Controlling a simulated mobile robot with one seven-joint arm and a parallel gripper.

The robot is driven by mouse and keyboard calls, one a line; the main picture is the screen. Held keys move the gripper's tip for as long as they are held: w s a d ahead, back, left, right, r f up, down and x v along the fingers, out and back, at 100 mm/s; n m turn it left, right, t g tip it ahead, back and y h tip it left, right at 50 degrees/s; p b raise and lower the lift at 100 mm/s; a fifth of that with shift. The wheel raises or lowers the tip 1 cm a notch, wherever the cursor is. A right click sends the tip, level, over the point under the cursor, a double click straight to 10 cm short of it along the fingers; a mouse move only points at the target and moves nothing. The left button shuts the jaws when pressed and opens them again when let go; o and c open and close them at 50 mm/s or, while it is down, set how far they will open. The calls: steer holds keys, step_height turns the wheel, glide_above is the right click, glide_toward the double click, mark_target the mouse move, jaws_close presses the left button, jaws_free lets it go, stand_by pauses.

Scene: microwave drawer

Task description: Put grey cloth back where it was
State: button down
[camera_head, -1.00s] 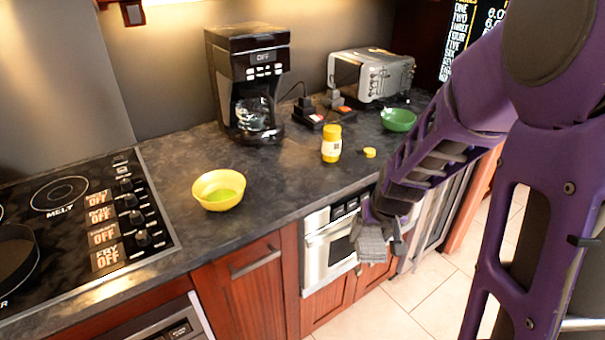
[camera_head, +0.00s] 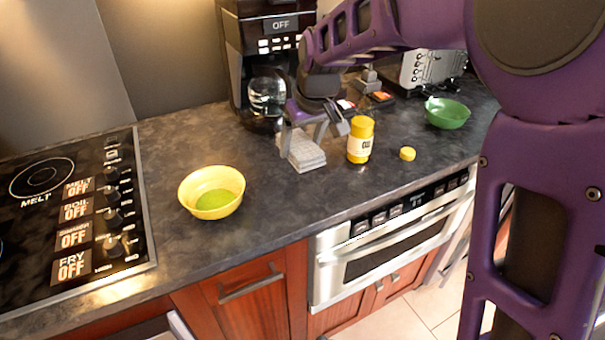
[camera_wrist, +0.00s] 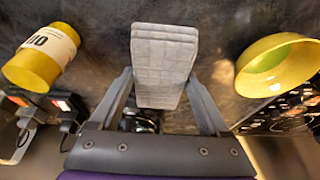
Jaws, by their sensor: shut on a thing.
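The grey cloth (camera_head: 305,154) is a folded, quilted pad, at the counter surface in front of the coffee maker and left of the yellow bottle. My gripper (camera_head: 315,127) is above its back part, shut on it. In the wrist view the cloth (camera_wrist: 163,62) sits between the two fingers of my gripper (camera_wrist: 163,88), one along each side. Whether the cloth's underside rests fully on the counter cannot be told.
A yellow bowl (camera_head: 212,192) is to the left, a coffee maker (camera_head: 270,60) behind, and a green bowl (camera_head: 447,113) right. The front counter is clear.

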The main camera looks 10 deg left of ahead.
mark_target(299, 181)
step_height(299, 181, down, 8)
steer(key=shift+s+r+b, duration=0.1)
steer(key=shift+b, duration=0.35)
jaws_free()
steer(key=shift+r, duration=0.15)
steer(key=p+v, duration=0.1)
steer(key=v, duration=1)
steer(key=shift+s+d+r, duration=0.15)
steer(key=shift+r, duration=0.2)
